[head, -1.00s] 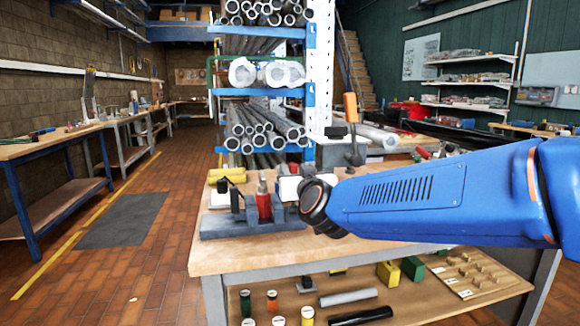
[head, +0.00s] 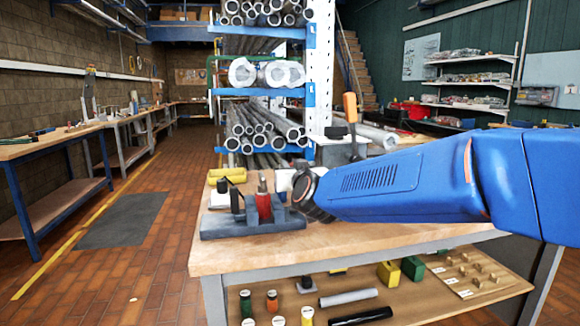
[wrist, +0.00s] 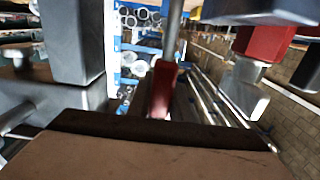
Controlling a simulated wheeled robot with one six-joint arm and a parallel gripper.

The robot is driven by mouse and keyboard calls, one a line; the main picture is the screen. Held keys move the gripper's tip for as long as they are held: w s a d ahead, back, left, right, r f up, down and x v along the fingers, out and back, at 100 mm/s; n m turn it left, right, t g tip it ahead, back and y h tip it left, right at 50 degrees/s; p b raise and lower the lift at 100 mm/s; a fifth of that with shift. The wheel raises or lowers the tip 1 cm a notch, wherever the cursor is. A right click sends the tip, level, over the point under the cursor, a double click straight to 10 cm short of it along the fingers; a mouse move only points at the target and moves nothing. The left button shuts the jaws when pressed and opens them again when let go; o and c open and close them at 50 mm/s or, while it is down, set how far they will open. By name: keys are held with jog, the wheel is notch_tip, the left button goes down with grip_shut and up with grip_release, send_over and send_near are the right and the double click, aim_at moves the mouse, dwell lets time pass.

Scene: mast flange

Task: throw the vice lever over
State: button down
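A grey vice-like fixture (head: 253,224) stands near the front left of the bench. An upright red piece with a metal pin above it (head: 264,207) stands in it. Farther back, an upright orange-handled lever (head: 350,108) rises by a grey block, partly behind my arm. I cannot tell which is the vice lever. The dark end of my wrist is just right of the fixture; the fingers are hidden in the head view. In the wrist view a metal rod with a red lower part (wrist: 162,90) stands mid-picture between grey blocks. Grip and contact cannot be made out.
The wooden bench top (head: 225,258) has clear room along its front edge. A yellow object (head: 228,175) lies behind the fixture. A pipe rack (head: 265,95) stands beyond the bench. The lower shelf holds cans, pipes and coloured blocks.

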jog(key=shift+s+d+r+t+y, duration=0.1)
jog(key=shift+s+d+t+y, duration=0.15)
jog(key=shift+s+t, duration=0.55)
jog(key=shift+s+d+r+t+y, duration=0.15)
jog(key=shift+s+d+t, duration=0.1)
jog(key=shift+s+t, duration=0.5)
jog(key=shift+s+d+t+y, duration=0.25)
jog(key=shift+s+t, duration=0.4)
jog(key=shift+s, duration=0.25)
jog(key=c, duration=1.6)
grip_release()
jog(key=v, duration=1.7)
jog(key=shift+s, duration=0.25)
